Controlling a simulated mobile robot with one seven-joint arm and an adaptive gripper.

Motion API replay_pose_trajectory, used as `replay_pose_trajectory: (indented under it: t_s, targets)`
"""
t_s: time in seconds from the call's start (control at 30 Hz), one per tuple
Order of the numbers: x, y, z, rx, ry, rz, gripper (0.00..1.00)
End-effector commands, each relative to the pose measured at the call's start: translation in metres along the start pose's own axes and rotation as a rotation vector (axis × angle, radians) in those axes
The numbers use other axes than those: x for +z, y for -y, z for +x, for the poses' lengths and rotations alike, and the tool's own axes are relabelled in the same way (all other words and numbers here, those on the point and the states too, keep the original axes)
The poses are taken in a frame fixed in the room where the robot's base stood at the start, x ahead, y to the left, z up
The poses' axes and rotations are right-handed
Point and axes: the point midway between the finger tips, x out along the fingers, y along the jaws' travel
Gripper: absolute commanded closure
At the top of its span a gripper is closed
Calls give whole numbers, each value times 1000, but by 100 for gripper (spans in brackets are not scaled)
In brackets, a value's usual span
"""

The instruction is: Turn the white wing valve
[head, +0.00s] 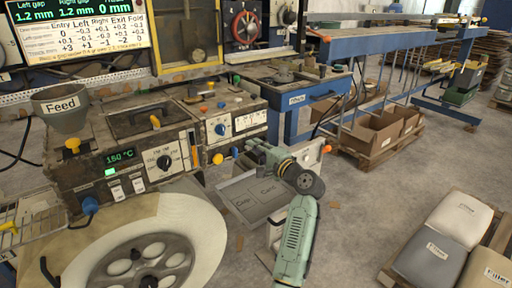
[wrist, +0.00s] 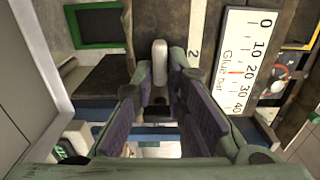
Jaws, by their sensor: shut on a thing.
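My gripper (wrist: 160,88) is in the middle of the wrist view, its purple-padded fingers closed in on the white wing valve (wrist: 160,58). The pale, rounded upper end of the valve's wing shows between and beyond the fingertips. Its lower part is hidden by the fingers. In the head view my gripper (head: 250,150) is at the right front corner of the machine, reaching in from the right. The valve cannot be made out there, being hidden behind the gripper.
A "Glue bar" scale (wrist: 240,70) stands right of the valve, and a green-framed panel (wrist: 95,27) to its left. In the head view, a yellow knob (head: 217,158) and a blue knob (head: 235,152) sit close to my gripper. A grey tray (head: 255,195) lies below it.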

Motion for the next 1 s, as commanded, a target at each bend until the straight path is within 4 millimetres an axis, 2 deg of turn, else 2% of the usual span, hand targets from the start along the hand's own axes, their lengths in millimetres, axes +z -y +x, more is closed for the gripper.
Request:
replay_pose_trajectory:
  t_s: [0.2, 0.23, 0.47, 0.8, 0.87, 1.0]
  targets:
    - [0, -2, 0, 3, 1, 1, 100]
    - [0, -2, 0, 3, 1, 1, 86]
    - [0, -1, 0, 2, 0, 0, 71]
    - [0, 0, -2, 1, -1, -1, 70]
    - [-1, -1, -7, 0, -2, -1, 70]
    - [-1, -1, -30, 1, -4, -2, 70]
